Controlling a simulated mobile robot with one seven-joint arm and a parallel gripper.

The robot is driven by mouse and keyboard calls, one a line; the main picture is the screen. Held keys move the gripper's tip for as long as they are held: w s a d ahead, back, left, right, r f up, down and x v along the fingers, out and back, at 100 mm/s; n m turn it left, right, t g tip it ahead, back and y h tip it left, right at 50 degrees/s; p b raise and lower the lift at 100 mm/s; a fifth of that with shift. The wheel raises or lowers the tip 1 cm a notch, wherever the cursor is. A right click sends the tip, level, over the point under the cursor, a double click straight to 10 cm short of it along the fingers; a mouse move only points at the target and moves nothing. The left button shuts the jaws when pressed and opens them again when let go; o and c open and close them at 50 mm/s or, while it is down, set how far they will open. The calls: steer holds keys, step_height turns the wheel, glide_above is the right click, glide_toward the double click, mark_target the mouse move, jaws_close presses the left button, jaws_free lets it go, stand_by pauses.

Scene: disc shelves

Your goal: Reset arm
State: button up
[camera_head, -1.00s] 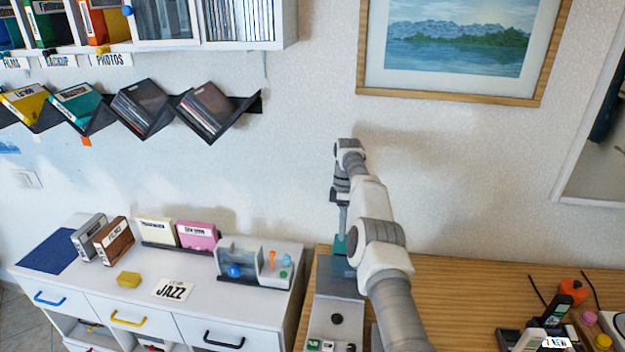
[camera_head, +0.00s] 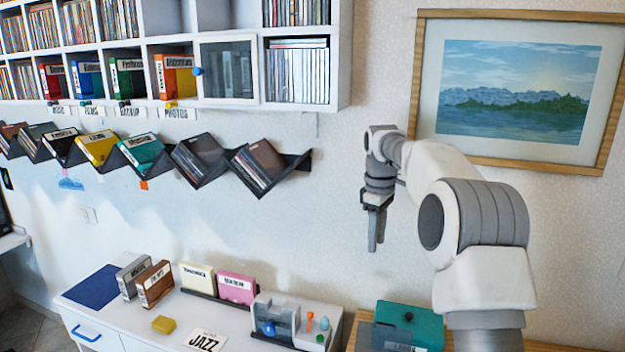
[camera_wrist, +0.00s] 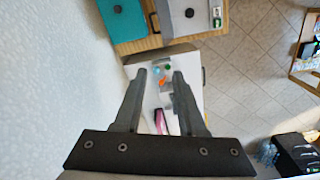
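My gripper (camera_head: 376,240) hangs pointing down in front of the white wall, left of the framed picture. In the wrist view my gripper (camera_wrist: 161,76) has its two fingers apart with nothing held between them. My arm stretches from the lower right up to it. A teal box (camera_head: 412,318) with a dark knob sits below and to the right, apart from the gripper; its teal top also shows in the wrist view (camera_wrist: 122,18).
A black zigzag rack (camera_head: 300,162) and white wall shelves (camera_head: 345,60) are left of the arm. The picture (camera_head: 520,90) hangs behind it.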

steer(key=s+r+m+t, duration=0.1)
steer(key=s+r+m, duration=0.15)
steer(key=s, duration=0.35)
steer(key=s+a+r+m+t+b, duration=0.1)
steer(key=s+r, duration=0.2)
steer(key=s, duration=0.3)
steer(key=s+r+m+t, duration=0.1)
steer(key=s+r+m, duration=0.15)
steer(key=s, duration=0.35)
steer(key=s+f+m+t, duration=0.1)
steer(key=s+f+m, duration=0.1)
steer(key=s, duration=0.8)
steer(key=s+f+m+t+b, duration=0.1)
steer(key=s+f+m, duration=0.1)
steer(key=s+f, duration=0.3)
steer(key=s, duration=0.4)
steer(key=shift+s+d+f+m, duration=0.15)
steer(key=shift+s+f+m, duration=0.1)
steer(key=shift+s+m, duration=0.15)
